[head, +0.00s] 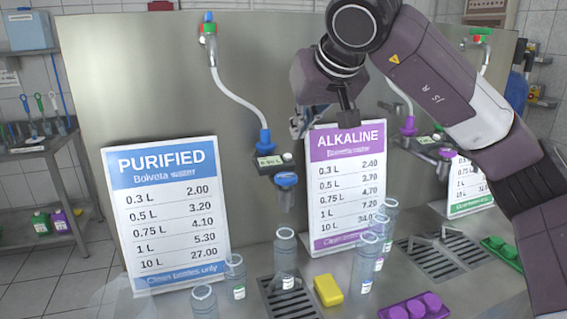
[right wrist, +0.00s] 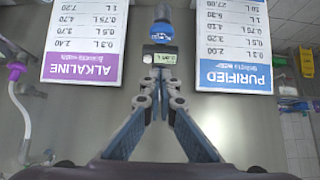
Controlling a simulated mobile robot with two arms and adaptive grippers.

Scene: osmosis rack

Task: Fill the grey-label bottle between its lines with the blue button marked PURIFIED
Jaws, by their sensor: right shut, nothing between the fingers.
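The PURIFIED tap has a blue fitting (head: 265,142), a small display box (head: 270,162) with a round light button (head: 287,157), and a blue nozzle (head: 287,180). A clear bottle (head: 286,255) stands upright under the nozzle on a drain grate; its label looks pale grey-white. Its fill lines and water level are too small to read. My right gripper (head: 298,126) is shut and empty, above and slightly right of the display box. In the right wrist view its closed fingertips (right wrist: 158,82) point at the tap box (right wrist: 160,58). My left gripper is out of view.
A green-labelled bottle (head: 236,278) and another bottle (head: 204,303) stand left. Several bottles stand right, near a yellow block (head: 328,290) and a purple tray (head: 415,306). The PURIFIED sign (head: 168,215) and ALKALINE sign (head: 346,185) flank the tap.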

